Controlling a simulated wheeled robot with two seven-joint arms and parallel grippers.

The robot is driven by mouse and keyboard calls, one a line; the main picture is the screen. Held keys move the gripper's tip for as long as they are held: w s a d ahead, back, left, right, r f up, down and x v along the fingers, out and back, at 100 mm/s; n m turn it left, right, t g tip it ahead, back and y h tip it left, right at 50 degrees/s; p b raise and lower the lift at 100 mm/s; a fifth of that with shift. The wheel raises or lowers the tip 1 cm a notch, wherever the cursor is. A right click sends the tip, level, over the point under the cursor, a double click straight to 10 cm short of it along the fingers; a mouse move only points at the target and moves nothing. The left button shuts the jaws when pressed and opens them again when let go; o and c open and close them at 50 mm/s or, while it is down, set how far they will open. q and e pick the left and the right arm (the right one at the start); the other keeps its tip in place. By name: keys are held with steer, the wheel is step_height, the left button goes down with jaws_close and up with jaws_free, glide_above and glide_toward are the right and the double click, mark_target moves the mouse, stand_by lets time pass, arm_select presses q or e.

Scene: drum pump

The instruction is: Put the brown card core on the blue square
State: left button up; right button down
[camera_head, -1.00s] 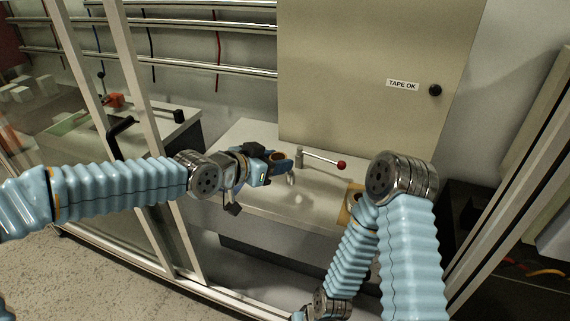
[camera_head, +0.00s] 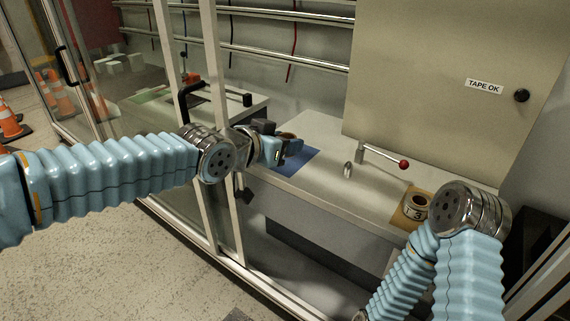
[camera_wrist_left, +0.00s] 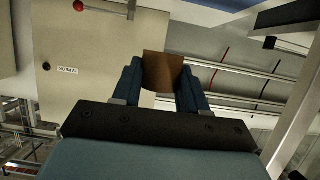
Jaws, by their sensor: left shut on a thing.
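My left gripper (camera_head: 291,147) reaches in from the left over the far left part of the bench. It is shut on the brown card core (camera_head: 287,136), which shows between the two blue fingers in the left wrist view (camera_wrist_left: 162,71). The blue square (camera_head: 297,161) lies on the bench top just under and beside the gripper. The head view does not show clearly whether the core touches it. My right arm is at the lower right; its gripper is not in view.
A tape roll (camera_head: 416,206) marked with a 3 sits on a tan square (camera_head: 398,216) at the bench's right. A lever with a red knob (camera_head: 403,164) stands on the bench (camera_head: 335,185). A cabinet labelled TAPE OK (camera_head: 430,90) is behind. A frame post (camera_head: 226,130) stands close to my left arm.

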arm_select(q)
steer(key=w+f, duration=0.3)
steer(key=w, duration=0.1)
steer(key=w+f, duration=0.3)
steer(key=w, duration=0.1)
steer(key=w+f, duration=0.2)
steer(key=w, duration=0.3)
steer(key=shift+d+f+p, duration=0.25)
steer(key=shift+f+p, duration=0.1)
steer(key=shift+f, duration=0.05)
steer(key=shift+w+f, duration=0.2)
steer(key=shift+w+f+b, duration=0.15)
steer(key=shift+f+b, duration=0.05)
steer(key=shift+f, duration=0.7)
steer(key=shift+w+f+b, duration=0.15)
steer(key=shift+f, duration=0.75)
steer(key=shift+f, duration=0.15)
steer(key=o, duration=1)
